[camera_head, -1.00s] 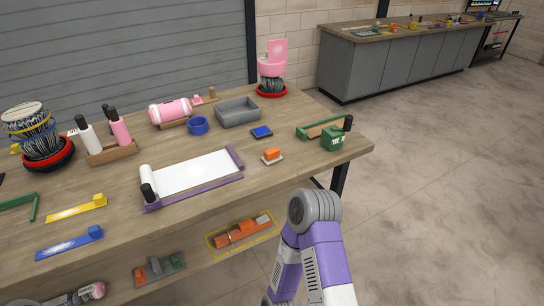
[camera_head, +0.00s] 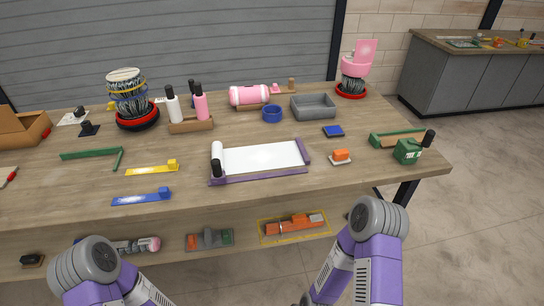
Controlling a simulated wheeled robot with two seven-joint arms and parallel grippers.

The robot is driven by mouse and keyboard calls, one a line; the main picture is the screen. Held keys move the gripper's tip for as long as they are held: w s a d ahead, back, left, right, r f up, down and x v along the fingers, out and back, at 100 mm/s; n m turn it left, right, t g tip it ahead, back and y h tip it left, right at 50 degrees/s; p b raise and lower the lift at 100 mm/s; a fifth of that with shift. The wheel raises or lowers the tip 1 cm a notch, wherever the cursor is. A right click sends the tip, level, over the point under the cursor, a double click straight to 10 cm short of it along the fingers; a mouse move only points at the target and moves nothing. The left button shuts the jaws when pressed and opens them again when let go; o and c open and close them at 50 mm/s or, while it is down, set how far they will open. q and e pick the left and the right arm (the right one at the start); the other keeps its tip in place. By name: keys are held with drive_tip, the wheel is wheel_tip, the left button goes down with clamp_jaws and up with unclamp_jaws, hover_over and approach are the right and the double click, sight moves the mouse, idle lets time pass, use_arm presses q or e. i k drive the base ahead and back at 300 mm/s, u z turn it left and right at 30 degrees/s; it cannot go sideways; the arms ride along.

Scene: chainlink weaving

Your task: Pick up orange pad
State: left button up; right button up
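The orange pad (camera_head: 341,154) is a small orange block on a whitish base. It lies on the wooden table near its front edge, right of the white sheet in the purple frame. A dark blue pad (camera_head: 333,131) lies just behind it. Both of my arms show only as purple and grey links at the bottom of the head view, below the table's front edge. Neither gripper is in view.
The wooden table (camera_head: 110,200) holds a purple-framed white sheet (camera_head: 262,157), a grey tray (camera_head: 313,107), a blue ring (camera_head: 272,114) and a green box (camera_head: 407,151). A shelf below holds an orange tool (camera_head: 295,225). The tabletop around the orange pad is mostly clear.

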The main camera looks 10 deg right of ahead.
sight(341, 156)
drive_tip(key=u, duration=3.6)
drive_tip(key=k, duration=2.3)
drive_tip(key=z, duration=1.7)
